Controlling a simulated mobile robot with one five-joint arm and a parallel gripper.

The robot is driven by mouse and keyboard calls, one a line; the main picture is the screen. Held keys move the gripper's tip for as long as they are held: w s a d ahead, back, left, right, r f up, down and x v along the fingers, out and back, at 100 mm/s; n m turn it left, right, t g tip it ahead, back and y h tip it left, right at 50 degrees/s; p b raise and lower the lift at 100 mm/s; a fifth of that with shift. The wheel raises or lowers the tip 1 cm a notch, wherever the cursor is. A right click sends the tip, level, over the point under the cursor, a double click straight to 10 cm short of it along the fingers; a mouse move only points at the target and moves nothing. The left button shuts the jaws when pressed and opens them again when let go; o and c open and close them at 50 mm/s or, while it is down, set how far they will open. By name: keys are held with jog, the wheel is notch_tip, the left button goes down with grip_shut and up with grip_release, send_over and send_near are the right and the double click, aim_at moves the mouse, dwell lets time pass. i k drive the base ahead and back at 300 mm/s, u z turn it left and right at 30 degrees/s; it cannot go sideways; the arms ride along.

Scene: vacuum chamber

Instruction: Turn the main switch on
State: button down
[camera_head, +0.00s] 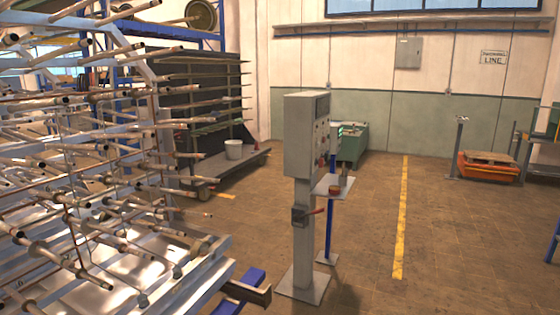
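A grey control cabinet (303,138) stands on a post on the floor near the middle of the view. Its right-hand face carries several small controls, seen at a steep angle and too small to read, with a red one (322,160) low on it. Lower on the post is a small dark switch box (299,216) with a red lever (317,211) pointing right. I cannot tell which of these is the main switch, or its setting. My gripper is not in view.
A large rack with many metal rods (90,150) fills the left side. A small shelf (333,185) on a blue post stands just right of the cabinet post. Open floor (365,260) lies to the right, with a yellow line (402,220) and an orange pallet cart (490,172) beyond.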

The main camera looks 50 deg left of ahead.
aim_at(320, 162)
jog(key=u, duration=0.8)
jog(key=i, duration=1.85)
jog(key=u, duration=1)
jog(key=k, duration=0.85)
jog(key=u, duration=0.1)
jog(key=i, duration=0.95)
jog(key=z, duration=0.5)
jog(key=k, duration=0.9)
jog(key=z, duration=1.05)
jog(key=k, duration=0.4)
jog(key=u, duration=0.2)
jog(key=i, duration=1.85)
jog(key=u, duration=0.65)
